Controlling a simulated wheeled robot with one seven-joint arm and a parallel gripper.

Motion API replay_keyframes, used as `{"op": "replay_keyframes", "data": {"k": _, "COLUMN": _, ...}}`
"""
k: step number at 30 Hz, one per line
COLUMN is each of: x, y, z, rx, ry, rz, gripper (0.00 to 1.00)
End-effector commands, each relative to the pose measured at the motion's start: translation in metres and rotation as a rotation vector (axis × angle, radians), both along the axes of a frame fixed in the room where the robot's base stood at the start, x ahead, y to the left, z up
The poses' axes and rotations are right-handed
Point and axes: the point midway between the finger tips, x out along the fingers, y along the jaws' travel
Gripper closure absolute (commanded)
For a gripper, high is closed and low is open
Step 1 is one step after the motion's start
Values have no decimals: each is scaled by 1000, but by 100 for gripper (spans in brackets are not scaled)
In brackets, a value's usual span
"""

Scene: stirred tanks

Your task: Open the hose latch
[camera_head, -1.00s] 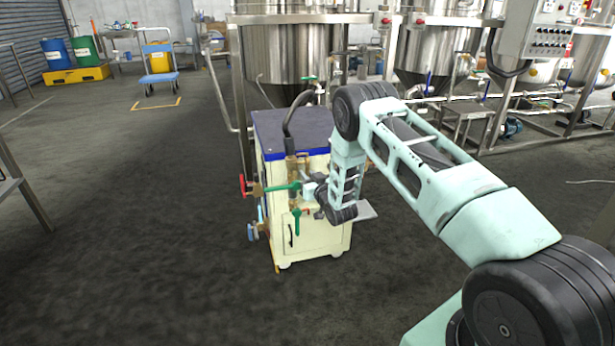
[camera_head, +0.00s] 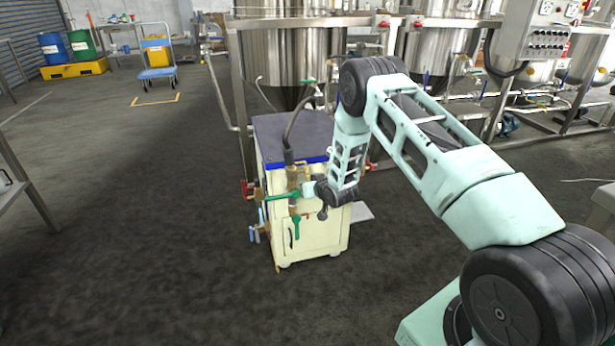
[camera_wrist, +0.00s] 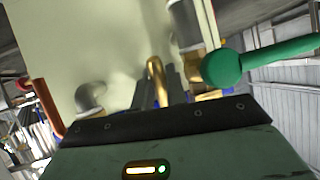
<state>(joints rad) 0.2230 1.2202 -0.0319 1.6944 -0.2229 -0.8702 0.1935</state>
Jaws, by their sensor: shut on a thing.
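A cream cabinet (camera_head: 318,240) with a blue-edged dark top stands in the middle of the head view. A dark hose (camera_head: 289,135) comes down to a brass fitting (camera_head: 296,175) on its front. My gripper (camera_head: 308,190) is at this fitting, beside a green valve handle (camera_head: 283,197). In the wrist view my gripper (camera_wrist: 165,92) has its dark fingers close together at a curved brass latch piece (camera_wrist: 156,70), and is shut on it. The fingers hide part of the latch. The green handle (camera_wrist: 265,62) is close on the right there.
A red handle (camera_head: 248,189), a lower green handle (camera_head: 297,224) and blue handles (camera_head: 262,222) crowd the cabinet front. Steel tanks (camera_head: 292,50) on frames stand behind. The floor (camera_head: 150,230) to the left is clear. A table edge (camera_head: 25,185) is at far left.

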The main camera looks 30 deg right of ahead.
Motion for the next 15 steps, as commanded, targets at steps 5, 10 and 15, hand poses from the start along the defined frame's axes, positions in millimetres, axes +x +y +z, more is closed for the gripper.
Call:
{"op": "replay_keyframes", "data": {"k": 5, "x": -6, "y": 1, "z": 13, "rx": 47, "ry": 158, "rz": -2, "gripper": 100}}
{"op": "replay_keyframes", "data": {"k": 10, "x": -11, "y": 2, "z": 18, "rx": 92, "ry": 312, "rz": -3, "gripper": 100}}
{"op": "replay_keyframes", "data": {"k": 15, "x": -16, "y": 3, "z": 23, "rx": 139, "ry": 464, "rz": -3, "gripper": 100}}
